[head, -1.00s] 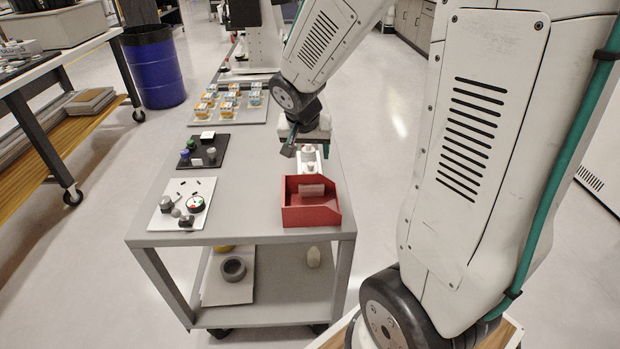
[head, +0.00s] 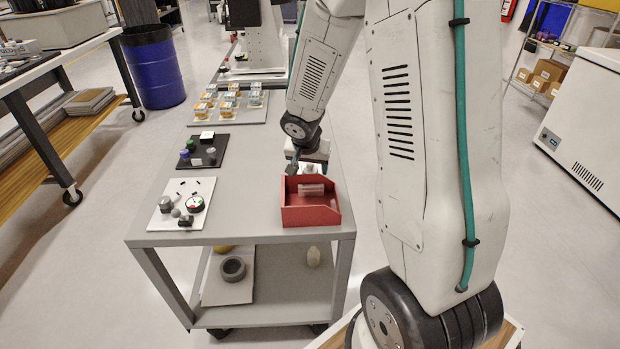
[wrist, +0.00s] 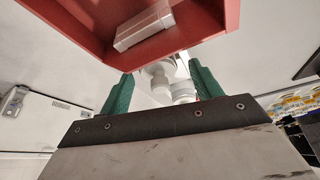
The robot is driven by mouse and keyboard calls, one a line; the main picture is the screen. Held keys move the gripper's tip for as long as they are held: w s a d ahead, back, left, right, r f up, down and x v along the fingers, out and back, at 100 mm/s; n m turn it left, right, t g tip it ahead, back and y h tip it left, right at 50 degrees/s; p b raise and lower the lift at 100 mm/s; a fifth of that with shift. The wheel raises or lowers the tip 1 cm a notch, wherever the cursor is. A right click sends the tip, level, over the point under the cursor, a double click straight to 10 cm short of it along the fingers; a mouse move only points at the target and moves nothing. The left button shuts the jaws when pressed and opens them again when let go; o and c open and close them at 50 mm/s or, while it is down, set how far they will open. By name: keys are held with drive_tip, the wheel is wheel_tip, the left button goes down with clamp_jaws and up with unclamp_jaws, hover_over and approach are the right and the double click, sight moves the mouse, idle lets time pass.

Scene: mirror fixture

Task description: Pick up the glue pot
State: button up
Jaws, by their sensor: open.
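My gripper (head: 305,162) is over the table just behind the red bin. In the wrist view its two green fingers stand apart, and the gripper (wrist: 160,76) is open. Two small white rounded pieces, one (wrist: 157,80) nearer the bin and another (wrist: 182,91) beside it, show between the fingers. I cannot tell whether either is the glue pot or whether the fingers touch them. In the head view a white piece (head: 309,168) shows under my gripper, partly hidden by it.
The red bin (head: 310,215) holds a pale block (head: 311,189) and stands close to my gripper. To the left are a white board (head: 172,216) and a black tray (head: 207,160), both with small parts. A tray of yellow and blue items (head: 230,116) lies farther back. The table's middle is clear.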

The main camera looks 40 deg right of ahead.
drive_tip(key=c, duration=1.3)
